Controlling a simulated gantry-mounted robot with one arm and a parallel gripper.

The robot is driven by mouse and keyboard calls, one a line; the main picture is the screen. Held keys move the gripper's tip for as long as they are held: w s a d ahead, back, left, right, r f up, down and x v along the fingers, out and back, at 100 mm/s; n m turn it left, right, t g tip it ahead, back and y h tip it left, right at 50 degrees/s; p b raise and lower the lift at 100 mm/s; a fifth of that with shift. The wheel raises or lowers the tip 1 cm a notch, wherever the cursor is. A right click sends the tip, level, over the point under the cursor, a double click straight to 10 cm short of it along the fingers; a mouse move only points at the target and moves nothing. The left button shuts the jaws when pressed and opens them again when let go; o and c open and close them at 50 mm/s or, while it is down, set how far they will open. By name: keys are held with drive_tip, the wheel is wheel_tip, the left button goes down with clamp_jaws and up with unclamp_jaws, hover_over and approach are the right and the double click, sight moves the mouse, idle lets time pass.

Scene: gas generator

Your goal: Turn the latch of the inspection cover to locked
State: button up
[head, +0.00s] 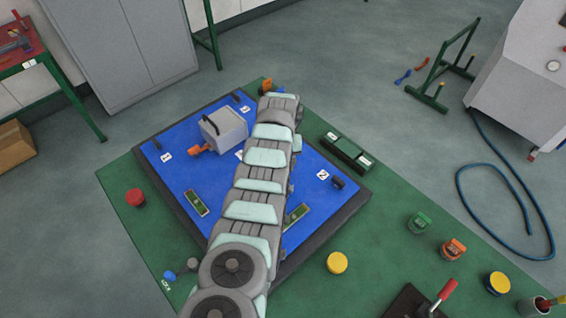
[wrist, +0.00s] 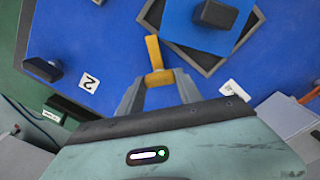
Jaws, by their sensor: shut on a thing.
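In the wrist view my gripper (wrist: 158,82) is shut on the orange-yellow latch (wrist: 153,52). The fingers are at its near end, and its narrow bar points away from me, slightly left. The blue inspection cover (wrist: 190,35) with a black handle (wrist: 214,14) lies to the upper right, over a dark grey frame (wrist: 207,69). The latch bar is close to the frame's left side; I cannot tell if its tip lies over the frame. In the head view my arm hides the gripper, latch and cover.
A grey box (head: 222,130) with a handle and an orange part (head: 200,149) stand left of my arm on the blue panel (head: 180,180). A black knob (wrist: 42,68) is by the label 2. A dark green block (head: 346,150) lies right of the panel.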

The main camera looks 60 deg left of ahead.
drive_tip(key=m, duration=0.5)
drive_tip(key=shift+m, duration=0.3)
drive_tip(key=shift+m+b, duration=0.35)
drive_tip(key=shift+m, duration=1.85)
drive_tip(key=o, duration=1.4)
wheel_tip(320, 180, up, 11)
drive_tip(key=shift+f+p, duration=0.1)
drive_tip(key=shift+p, duration=0.5)
